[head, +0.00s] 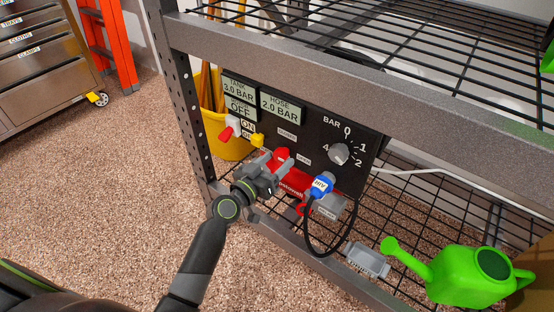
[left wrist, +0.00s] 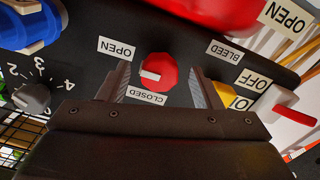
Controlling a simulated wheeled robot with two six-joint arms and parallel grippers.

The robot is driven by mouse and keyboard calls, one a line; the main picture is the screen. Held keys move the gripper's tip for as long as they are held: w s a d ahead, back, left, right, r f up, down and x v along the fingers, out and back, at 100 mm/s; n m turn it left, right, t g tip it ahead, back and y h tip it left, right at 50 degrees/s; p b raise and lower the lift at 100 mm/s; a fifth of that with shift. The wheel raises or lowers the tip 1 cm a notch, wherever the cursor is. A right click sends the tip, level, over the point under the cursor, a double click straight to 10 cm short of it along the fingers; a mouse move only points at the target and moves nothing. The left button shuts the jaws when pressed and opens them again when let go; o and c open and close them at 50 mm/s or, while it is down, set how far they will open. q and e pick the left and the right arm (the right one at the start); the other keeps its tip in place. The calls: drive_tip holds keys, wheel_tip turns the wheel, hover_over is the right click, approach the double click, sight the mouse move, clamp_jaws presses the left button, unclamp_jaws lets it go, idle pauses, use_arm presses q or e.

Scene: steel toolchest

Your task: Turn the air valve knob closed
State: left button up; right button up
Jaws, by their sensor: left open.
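The air valve knob is a red, many-sided knob (left wrist: 160,68) with a white pointer mark, on a black panel. In the left wrist view the pointer mark lies toward the knob's left side, between the OPEN label (left wrist: 116,48) and the CLOSED label (left wrist: 146,96). My left gripper (left wrist: 158,82) is open, with one finger on each side of the knob; I cannot tell whether they touch it. In the head view my left gripper (head: 275,163) is at the panel, partly covering the red knob (head: 282,154). My right gripper is not in view.
A blue AIR connector (head: 321,186) with a black hose sits close on the right. A shelf beam (head: 300,60) runs above; a green watering can (head: 465,278) stands lower right.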

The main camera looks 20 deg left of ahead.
use_arm(q)
drive_tip(key=shift+w+d, duration=0.2)
drive_tip(key=shift+w, duration=0.3)
drive_tip(key=c, duration=1)
